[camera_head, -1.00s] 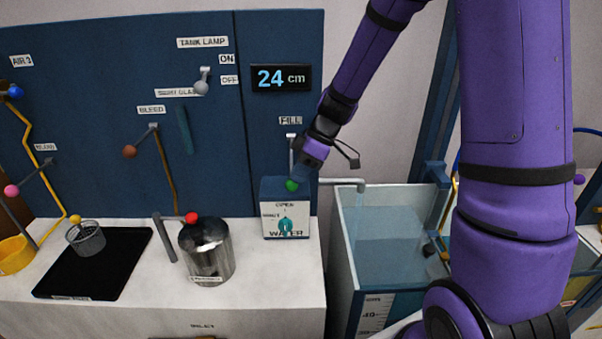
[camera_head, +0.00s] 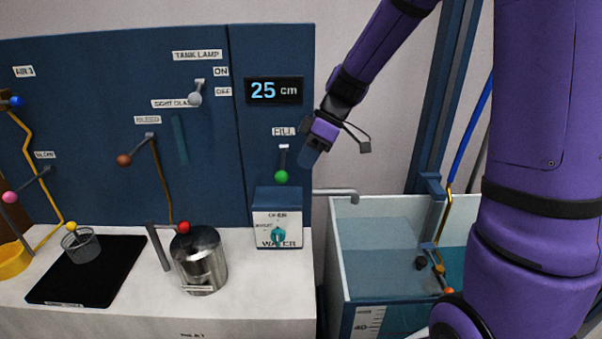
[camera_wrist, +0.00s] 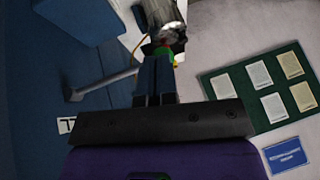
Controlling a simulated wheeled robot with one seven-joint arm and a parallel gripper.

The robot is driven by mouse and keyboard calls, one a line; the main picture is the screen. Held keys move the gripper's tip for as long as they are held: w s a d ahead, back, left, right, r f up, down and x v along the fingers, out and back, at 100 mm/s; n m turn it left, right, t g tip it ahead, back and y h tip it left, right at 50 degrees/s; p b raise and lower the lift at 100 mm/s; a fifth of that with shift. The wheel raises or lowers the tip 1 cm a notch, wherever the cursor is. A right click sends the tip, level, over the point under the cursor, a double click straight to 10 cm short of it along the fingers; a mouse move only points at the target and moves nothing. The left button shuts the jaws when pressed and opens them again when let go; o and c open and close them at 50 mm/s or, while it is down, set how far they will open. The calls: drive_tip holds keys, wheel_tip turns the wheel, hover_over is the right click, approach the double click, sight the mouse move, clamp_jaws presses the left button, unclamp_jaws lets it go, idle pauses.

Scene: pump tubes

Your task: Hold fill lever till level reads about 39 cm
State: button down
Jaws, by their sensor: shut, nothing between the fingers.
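The fill lever, with its green knob (camera_head: 281,177), hangs below the FILL label on the blue panel. The level display (camera_head: 274,90) reads 25 cm. My gripper (camera_head: 308,160) is shut and empty, just right of and slightly above the knob in the head view. In the wrist view the shut fingers (camera_wrist: 155,72) point toward the green knob (camera_wrist: 166,54), which shows partly behind their tips; I cannot tell whether they touch. The glass tank (camera_head: 341,262) at right holds bluish water; its scale (camera_head: 366,322) is partly cut off.
The water box (camera_head: 265,199) with its teal knob stands right below the lever. A metal spout (camera_head: 335,192) reaches over the tank. A steel pot (camera_head: 203,266), a black mat (camera_head: 120,262) and other levers are to the left. My arm hides the tank's right side.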

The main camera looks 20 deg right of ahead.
drive_tip(key=shift+s+d+r, duration=0.2)
drive_tip(key=shift+d+r, duration=0.2)
drive_tip(key=shift+r, duration=0.45)
drive_tip(key=shift+s+d+r, duration=0.25)
drive_tip(key=shift+d+r, duration=0.2)
drive_tip(key=shift+r, duration=0.45)
drive_tip(key=shift+s+d+r, duration=0.2)
drive_tip(key=shift+d+r, duration=0.2)
drive_tip(key=shift+r, duration=0.45)
drive_tip(key=s+d+r+m+t+h, duration=0.1)
drive_tip(key=s+r+m+t+h, duration=0.1)
drive_tip(key=s+m, duration=0.4)
drive_tip(key=s+d+r+m+t+h, duration=0.1)
drive_tip(key=s+r+m+t+h, duration=0.2)
drive_tip(key=s, duration=1.4)
wheel_tip(320, 180, up, 3)
drive_tip(key=m+h, duration=0.1)
drive_tip(key=m, duration=0.2)
drive_tip(key=shift+m, duration=0.4)
drive_tip(key=shift+s+r, duration=0.1)
